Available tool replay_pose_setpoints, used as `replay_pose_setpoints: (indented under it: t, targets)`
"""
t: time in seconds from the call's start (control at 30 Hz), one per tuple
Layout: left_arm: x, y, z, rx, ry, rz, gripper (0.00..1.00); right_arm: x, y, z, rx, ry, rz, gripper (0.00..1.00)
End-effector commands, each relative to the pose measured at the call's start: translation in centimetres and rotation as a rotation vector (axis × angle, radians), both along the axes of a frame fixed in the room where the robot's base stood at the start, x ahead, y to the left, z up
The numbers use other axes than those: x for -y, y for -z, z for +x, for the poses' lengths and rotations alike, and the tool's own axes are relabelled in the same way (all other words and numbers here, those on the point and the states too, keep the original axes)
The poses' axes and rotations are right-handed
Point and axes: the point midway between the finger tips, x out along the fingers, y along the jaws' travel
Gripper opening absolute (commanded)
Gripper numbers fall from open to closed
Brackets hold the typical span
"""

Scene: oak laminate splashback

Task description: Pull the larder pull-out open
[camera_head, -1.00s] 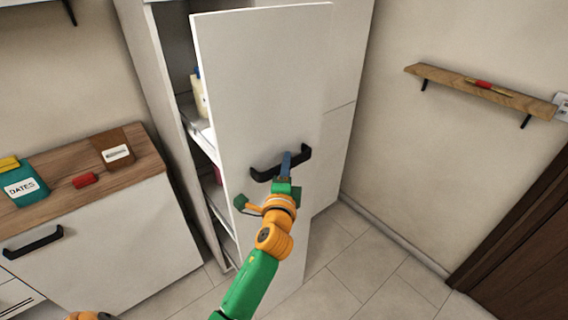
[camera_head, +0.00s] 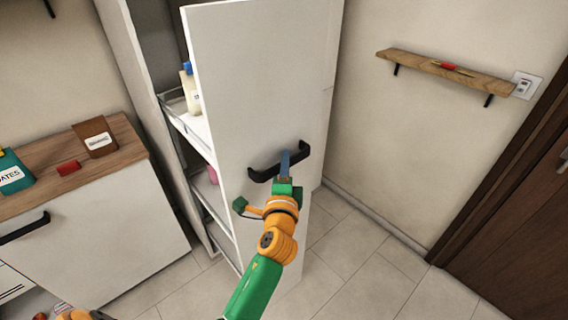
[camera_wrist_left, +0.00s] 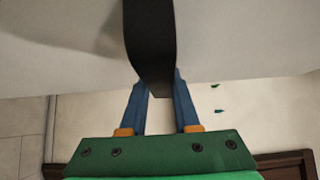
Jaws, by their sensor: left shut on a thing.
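The larder pull-out (camera_head: 250,85) has a tall white front and stands partly out of its cabinet. Its wire-railed shelves show on the left side, with a cream bottle with a blue cap (camera_head: 190,92) on the upper one. A black bar handle (camera_head: 265,173) is on the front. My left gripper (camera_head: 285,165) is shut on this handle, with blue fingers around it. In the left wrist view the dark handle (camera_wrist_left: 150,45) runs down between the two blue fingers (camera_wrist_left: 160,95). My right gripper is not in view.
A wall shelf (camera_head: 445,70) and a brown door (camera_head: 520,235) are at the right. Tiled floor (camera_head: 350,260) is clear before the pull-out.

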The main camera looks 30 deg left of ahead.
Motion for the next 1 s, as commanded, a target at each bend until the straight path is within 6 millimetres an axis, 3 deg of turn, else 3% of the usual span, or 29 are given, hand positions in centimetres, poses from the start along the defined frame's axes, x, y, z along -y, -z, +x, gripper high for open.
replay_pose_setpoints:
  t: [0.33, 0.37, 0.47, 0.77, 1.0]
  targets:
    - [0.1, -0.2, 0.0, 0.005, 0.003, -0.001, 0.0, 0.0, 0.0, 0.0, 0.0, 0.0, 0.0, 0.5]
    - [0.1, -0.2, 0.0, 0.005, 0.003, -0.001, 0.35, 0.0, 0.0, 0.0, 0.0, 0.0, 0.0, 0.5]
    - [0.1, -0.1, 0.0, 0.004, 0.003, -0.001, 0.6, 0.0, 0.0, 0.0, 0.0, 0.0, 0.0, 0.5]
    - [0.2, 0.0, -0.2, 0.001, 0.002, -0.001, 0.6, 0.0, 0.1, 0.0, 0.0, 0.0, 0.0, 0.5]
    - [2.0, 0.3, -4.6, 0.001, 0.003, -0.004, 0.6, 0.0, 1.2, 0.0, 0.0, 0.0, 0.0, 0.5]
